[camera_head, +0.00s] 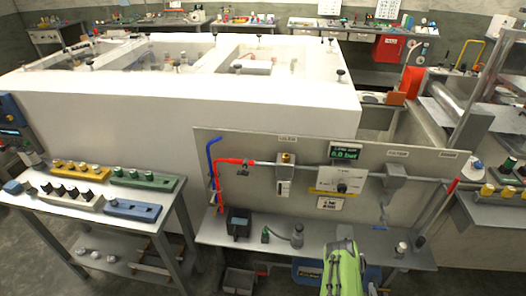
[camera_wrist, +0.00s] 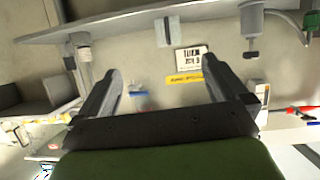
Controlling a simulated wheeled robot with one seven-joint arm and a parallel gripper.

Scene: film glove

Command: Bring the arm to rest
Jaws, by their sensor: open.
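My arm, a bright green link (camera_head: 343,265), rises from the bottom edge in the head view in front of the workbench. Its jaws are hard to make out there. In the wrist view my gripper (camera_wrist: 166,82) shows two dark fingers spread wide apart with nothing between them. Beyond the fingers, the wrist view shows the bench's panel upside down, with a white label (camera_wrist: 191,57) and a yellow strip (camera_wrist: 184,79).
The bench panel (camera_head: 270,148) carries pipes, a valve box (camera_head: 341,181) and a pressure display (camera_head: 345,152). Small parts stand on the bench shelf (camera_head: 215,235). A side table (camera_head: 120,222) with several colored blocks stands left. A large white machine (camera_head: 180,115) fills the space behind.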

